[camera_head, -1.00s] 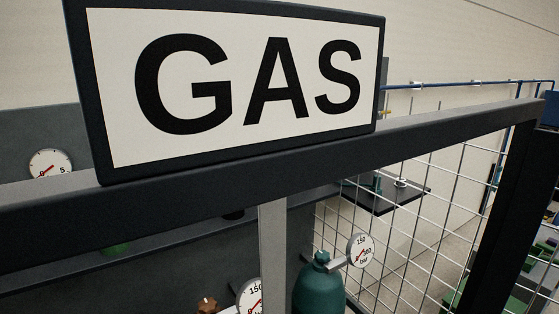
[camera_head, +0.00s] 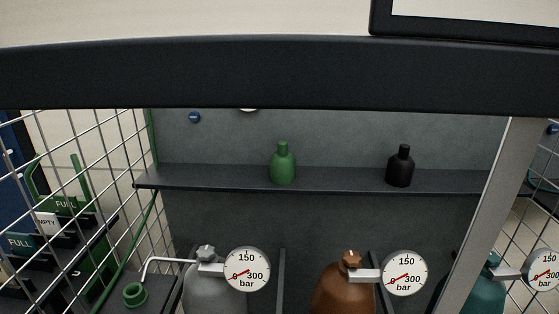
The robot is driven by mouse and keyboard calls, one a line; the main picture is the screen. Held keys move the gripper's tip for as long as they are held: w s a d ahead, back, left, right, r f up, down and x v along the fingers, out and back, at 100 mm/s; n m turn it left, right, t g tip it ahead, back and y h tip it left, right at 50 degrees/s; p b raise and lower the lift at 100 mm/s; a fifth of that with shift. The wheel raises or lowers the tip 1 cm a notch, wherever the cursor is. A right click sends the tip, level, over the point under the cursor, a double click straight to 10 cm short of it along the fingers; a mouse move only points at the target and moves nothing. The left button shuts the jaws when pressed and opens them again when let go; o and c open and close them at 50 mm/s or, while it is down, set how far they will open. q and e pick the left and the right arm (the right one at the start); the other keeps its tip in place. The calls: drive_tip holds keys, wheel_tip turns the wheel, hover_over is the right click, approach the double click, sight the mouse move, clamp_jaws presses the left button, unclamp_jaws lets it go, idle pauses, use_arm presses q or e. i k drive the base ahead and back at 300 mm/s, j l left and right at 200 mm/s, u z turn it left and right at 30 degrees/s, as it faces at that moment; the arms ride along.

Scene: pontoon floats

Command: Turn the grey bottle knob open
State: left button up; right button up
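The grey bottle (camera_head: 214,291) stands at the lower left of centre in the head view, its lower part cut off by the frame edge. Its grey knob (camera_head: 206,252) sits on top. A round white gauge (camera_head: 247,269) marked 0, 150, 300 bar is fixed at its right side, with a red needle. A thin pale pipe (camera_head: 165,261) runs from the valve to the left and bends down near a green ring-shaped fitting (camera_head: 135,294). Neither of my grippers shows in this view.
A dark beam (camera_head: 270,75) crosses above the bottles. A brown bottle (camera_head: 343,292) and a teal bottle (camera_head: 487,296) with gauges stand to the right. A shelf (camera_head: 340,181) behind holds small green (camera_head: 283,165) and black (camera_head: 400,168) bottles. Wire mesh (camera_head: 95,170) closes the left side.

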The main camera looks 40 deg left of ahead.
sight(205, 253)
drive_tip(key=u, duration=1.65)
